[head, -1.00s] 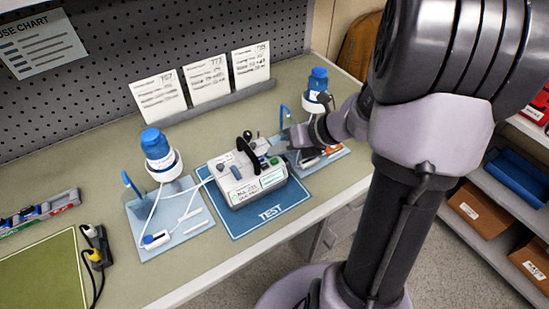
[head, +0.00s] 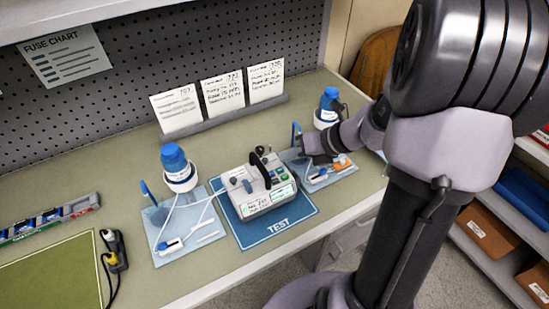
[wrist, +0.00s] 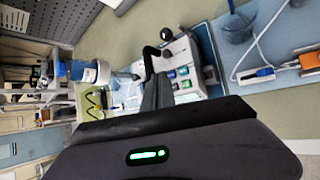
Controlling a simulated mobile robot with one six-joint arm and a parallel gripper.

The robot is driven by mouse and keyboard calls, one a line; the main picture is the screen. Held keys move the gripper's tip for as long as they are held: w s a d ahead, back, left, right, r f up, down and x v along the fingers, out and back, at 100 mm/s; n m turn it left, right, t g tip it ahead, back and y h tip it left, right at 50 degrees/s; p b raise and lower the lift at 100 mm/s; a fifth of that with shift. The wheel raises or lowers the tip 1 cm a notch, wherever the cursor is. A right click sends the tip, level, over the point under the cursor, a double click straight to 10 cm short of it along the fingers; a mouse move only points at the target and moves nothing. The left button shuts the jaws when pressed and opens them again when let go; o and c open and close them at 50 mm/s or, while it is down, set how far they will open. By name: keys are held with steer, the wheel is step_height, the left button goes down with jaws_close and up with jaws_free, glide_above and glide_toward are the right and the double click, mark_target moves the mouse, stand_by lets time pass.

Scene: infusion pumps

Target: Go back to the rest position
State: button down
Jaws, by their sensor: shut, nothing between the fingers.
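The white infusion pump (head: 262,203) sits on the blue TEST mat (head: 280,228). Its black handle stands up, and its front panel shows a lit green display. My gripper (head: 302,146) is just right of and behind the pump, above the right light-blue tray (head: 330,180), apparently apart from the pump. In the wrist view, the shut, empty fingers (wrist: 157,92) point toward the pump (wrist: 182,68). The fingertips are small and partly hidden by my wrist in the head view.
A blue-capped bottle (head: 176,168) stands at the left tray (head: 205,238); another bottle (head: 328,110) stands behind the right tray. Cards (head: 222,93) line the pegboard. A green mat (head: 50,278) and cable plugs (head: 112,250) lie at left. Shelves with bins (head: 490,230) stand at right.

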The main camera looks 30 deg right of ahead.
steer(key=s+a+r+n+g+b, duration=0.1)
steer(key=s+a+r+n, duration=0.15)
steer(key=a+n, duration=0.3)
steer(key=s+a+r+n+g+h+b, duration=0.1)
steer(key=s+a+r+n, duration=0.15)
steer(key=a+n, duration=0.35)
steer(key=s+a+r+n+g, duration=0.15)
steer(key=s+a+n, duration=0.25)
steer(key=n, duration=0.4)
steer(key=s+a+r+n+t+h+b, duration=0.1)
steer(key=s+r+n+t+h, duration=0.1)
steer(key=s+n, duration=0.5)
steer(key=n, duration=0.6)
steer(key=shift+s+a+r+n+h, duration=0.2)
steer(key=shift+r+n+h, duration=0.1)
steer(key=shift+r+n, duration=0.05)
